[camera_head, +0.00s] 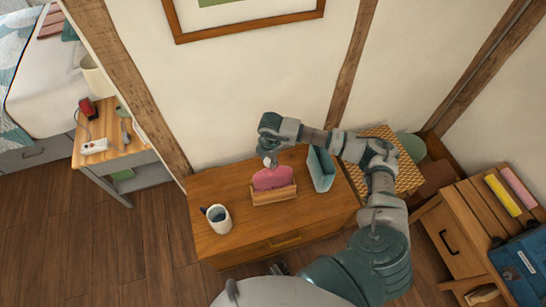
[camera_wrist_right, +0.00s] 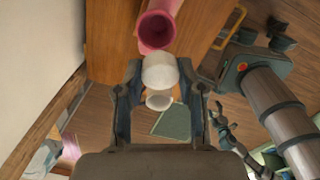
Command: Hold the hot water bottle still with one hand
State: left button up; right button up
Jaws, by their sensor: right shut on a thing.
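The pink hot water bottle (camera_head: 271,178) stands upright in a wooden holder (camera_head: 274,194) on the dresser. In the right wrist view its open, flared pink mouth (camera_wrist_right: 156,29) shows dark inside. My right gripper (camera_head: 269,158) is just above the top of the bottle. In the right wrist view, the right gripper (camera_wrist_right: 160,85) is shut on a white rounded piece (camera_wrist_right: 160,71), which looks like the stopper, beside the mouth.
On the dresser (camera_head: 240,245), a white mug (camera_head: 218,218) stands left of the holder and a teal upright object (camera_head: 321,168) right of it. The dresser's front middle is clear. The wall is close behind. A nightstand (camera_head: 100,130) stands at the left.

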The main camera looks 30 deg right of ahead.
jog(key=s+a+r, duration=0.1)
jog(key=s+a, duration=0.4)
jog(key=a, duration=0.7)
jog(key=shift+a+r, duration=0.15)
jog(key=shift+a, duration=0.15)
jog(key=w+d+r+m, duration=0.1)
jog(key=d+r+m, duration=0.1)
jog(key=m, duration=0.7)
jog(key=w+d+r+m, duration=0.2)
jog(key=r+m, duration=0.3)
jog(key=m, duration=0.5)
jog(key=shift+w+d+r+m+g+h, duration=0.2)
jog(key=shift+w+r+m+g+h, duration=0.1)
jog(key=shift+h, duration=0.1)
